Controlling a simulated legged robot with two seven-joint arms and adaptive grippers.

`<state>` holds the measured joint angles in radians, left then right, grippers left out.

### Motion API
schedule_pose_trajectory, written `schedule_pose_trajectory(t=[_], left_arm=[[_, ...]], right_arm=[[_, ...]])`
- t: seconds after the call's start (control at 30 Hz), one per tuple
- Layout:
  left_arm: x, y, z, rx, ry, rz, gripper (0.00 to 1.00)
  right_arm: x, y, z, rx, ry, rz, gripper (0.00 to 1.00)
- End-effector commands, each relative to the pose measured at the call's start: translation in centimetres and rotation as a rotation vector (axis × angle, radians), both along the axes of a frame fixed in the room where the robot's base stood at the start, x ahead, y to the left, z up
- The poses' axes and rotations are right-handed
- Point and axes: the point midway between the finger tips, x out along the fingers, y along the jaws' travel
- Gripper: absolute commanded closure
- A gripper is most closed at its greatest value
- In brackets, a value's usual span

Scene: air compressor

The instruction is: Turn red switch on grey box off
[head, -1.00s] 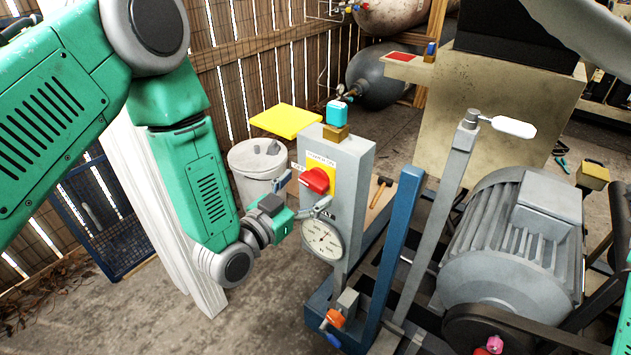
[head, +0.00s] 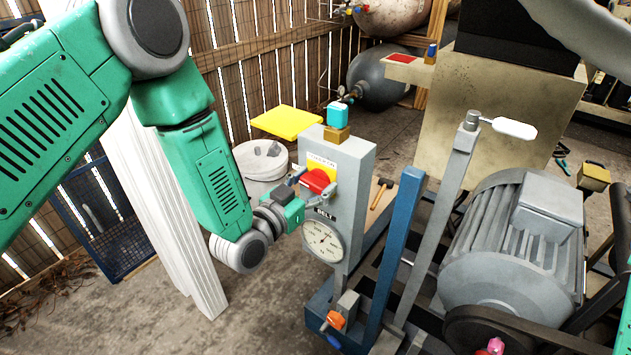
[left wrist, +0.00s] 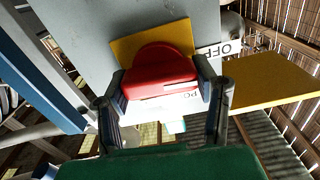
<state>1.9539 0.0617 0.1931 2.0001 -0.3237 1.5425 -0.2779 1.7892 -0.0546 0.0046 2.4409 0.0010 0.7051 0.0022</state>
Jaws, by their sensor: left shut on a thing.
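The grey box (head: 349,195) stands upright in the middle of the head view, with a yellow plate and the red switch (head: 316,181) on its front. A round gauge (head: 323,241) sits below the switch. In the left wrist view the red switch (left wrist: 158,75) lies between the two dark fingers, and an OFF label (left wrist: 231,48) shows to its right. My left gripper (head: 314,187) is at the switch and shut on it, one finger on each side; it also shows in the left wrist view (left wrist: 162,92). My right gripper is not in view.
A grey motor (head: 515,250) and a blue post (head: 396,250) stand right of the box. A white bucket (head: 261,164) and a yellow panel (head: 287,122) are behind on the left.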

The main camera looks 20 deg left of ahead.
Motion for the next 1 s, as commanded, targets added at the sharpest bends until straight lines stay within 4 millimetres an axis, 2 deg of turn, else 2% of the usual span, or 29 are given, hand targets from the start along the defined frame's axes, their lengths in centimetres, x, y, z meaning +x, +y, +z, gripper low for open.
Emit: schedule_pose_trajectory(t=[0.13,0.37,0.4,0.43,0.77,0.87,1.0], left_arm=[[0.1,0.0,0.2,-0.084,0.025,-0.002,0.75],[0.1,0.0,0.2,-0.088,0.025,-0.001,0.75],[0.1,0.0,0.2,-0.088,0.025,-0.001,0.35],[0.1,0.0,0.2,-0.088,0.025,-0.001,0.25],[-0.2,0.1,0.1,-0.084,0.028,-0.002,0.24],[-1.2,0.5,0.0,-0.084,0.029,-0.001,0.24],[-3.7,1.4,0.0,-0.084,0.033,-0.001,0.24]], right_arm=[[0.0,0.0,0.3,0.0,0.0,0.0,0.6],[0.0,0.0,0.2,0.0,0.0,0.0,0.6],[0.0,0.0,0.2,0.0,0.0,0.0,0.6],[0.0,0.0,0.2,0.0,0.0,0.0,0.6],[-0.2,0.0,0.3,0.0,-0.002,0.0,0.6],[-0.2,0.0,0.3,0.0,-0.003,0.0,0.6],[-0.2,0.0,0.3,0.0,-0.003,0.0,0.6]])
